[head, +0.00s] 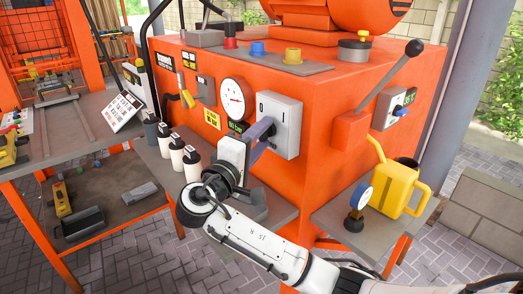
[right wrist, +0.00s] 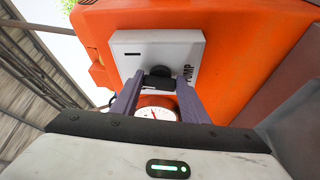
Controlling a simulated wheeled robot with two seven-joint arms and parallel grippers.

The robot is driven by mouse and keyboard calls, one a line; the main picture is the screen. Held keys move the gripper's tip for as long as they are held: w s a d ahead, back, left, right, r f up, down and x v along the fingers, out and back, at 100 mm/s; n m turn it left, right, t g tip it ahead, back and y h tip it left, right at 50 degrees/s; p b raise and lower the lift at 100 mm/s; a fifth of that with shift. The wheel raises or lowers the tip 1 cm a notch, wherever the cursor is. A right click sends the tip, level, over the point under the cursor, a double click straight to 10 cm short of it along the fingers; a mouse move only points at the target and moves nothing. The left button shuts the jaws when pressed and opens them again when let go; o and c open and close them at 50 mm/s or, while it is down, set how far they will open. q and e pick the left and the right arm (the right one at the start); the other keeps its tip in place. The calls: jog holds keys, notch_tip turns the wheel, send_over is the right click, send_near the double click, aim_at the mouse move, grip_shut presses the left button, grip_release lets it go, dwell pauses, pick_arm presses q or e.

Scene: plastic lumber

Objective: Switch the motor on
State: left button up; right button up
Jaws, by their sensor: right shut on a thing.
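A light grey switch box (head: 280,124) is fixed to the front of the orange machine (head: 340,165), right of a round white dial gauge. My right gripper (head: 266,138) reaches it from the lower left, its purple-grey fingers against the box front. In the right wrist view the box (right wrist: 157,52) fills the upper middle; lettering that looks like "PUMP" runs along its right side. My right gripper (right wrist: 157,84) is shut on a black knob (right wrist: 160,72) on that box. The fingers partly hide the knob, and its exact setting cannot be told. My left gripper is not in view.
A gauge (head: 234,98) sits left of the box. A grey lever (head: 390,77) and small box with blue knob (head: 400,110) are right. A yellow can (head: 398,188) stands on the right shelf. Several white-and-black bottles (head: 192,165) stand left of my arm.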

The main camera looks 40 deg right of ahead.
jog(key=f+m+h+b, duration=0.1)
jog(key=m+b, duration=0.2)
jog(key=b, duration=0.2)
jog(key=shift+f+b, duration=0.2)
jog(key=shift+b, duration=0.1)
jog(key=shift+w+r+m+h+b, duration=0.1)
jog(key=shift+m+h+b, duration=0.2)
jog(key=shift+m+b, duration=0.6)
jog(key=shift+r+m+g+h+b, duration=0.15)
jog(key=shift+m+g+h+b, duration=0.2)
jog(key=shift+b, duration=0.45)
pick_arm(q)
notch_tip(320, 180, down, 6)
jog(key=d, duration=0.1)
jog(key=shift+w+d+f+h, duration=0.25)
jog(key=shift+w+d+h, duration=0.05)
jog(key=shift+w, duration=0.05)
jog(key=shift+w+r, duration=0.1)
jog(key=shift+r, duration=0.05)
pick_arm(e)
jog(key=shift+r, duration=0.1)
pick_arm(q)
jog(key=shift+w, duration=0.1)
pick_arm(e)
jog(key=o, duration=1.1)
jog(key=shift+c, duration=0.2)
